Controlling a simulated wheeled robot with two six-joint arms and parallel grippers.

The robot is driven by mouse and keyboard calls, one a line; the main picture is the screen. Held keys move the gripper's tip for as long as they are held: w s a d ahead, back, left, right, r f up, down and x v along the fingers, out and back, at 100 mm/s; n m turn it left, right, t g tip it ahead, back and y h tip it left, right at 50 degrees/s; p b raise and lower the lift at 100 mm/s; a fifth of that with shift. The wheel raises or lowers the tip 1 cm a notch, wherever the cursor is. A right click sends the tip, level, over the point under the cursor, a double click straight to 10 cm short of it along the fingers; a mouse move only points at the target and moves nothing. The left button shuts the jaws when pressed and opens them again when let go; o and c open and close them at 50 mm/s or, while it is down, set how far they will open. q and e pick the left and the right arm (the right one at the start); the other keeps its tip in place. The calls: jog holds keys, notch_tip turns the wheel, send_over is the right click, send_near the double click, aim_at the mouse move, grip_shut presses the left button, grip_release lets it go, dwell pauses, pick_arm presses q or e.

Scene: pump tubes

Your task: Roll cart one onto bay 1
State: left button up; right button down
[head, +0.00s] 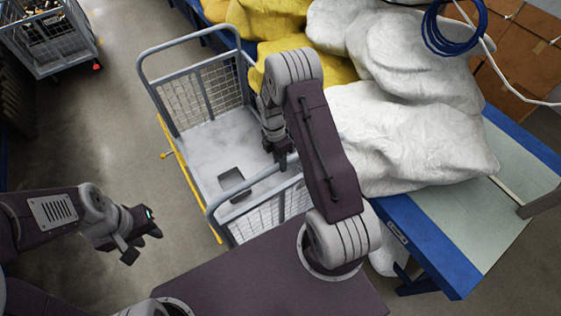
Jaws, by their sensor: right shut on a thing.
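A grey wheeled cart (207,150) with mesh end panels and a pale deck stands in the middle of the head view. A dark square opening shows in its deck. My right gripper (281,160) is shut on the top rail of the cart's near end; my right arm hides part of that end. My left gripper (143,244) is empty, its fingers apart, to the left of the cart and not touching it. A yellow strip (190,185) runs along the cart's left side. No label reading cart one or bay 1 is legible.
A second mesh cart (50,62) holding dark items stands at the far left. A blue-edged table (452,262) with white sacks (415,140) borders the right; yellow sacks (268,22) lie behind. Cartons (510,65) stand at the back right. The floor (125,135) left of the cart is clear.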

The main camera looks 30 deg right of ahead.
jog(key=shift+w+r, duration=0.1)
jog(key=shift+w, duration=0.05)
jog(key=c, duration=1.1)
grip_release()
jog(key=r, duration=0.3)
jog(key=w+r+b, duration=0.1)
jog(key=r, duration=0.5)
jog(key=shift+w+a+b, duration=0.1)
jog(key=shift+w+b, duration=0.25)
jog(key=shift+b, duration=0.05)
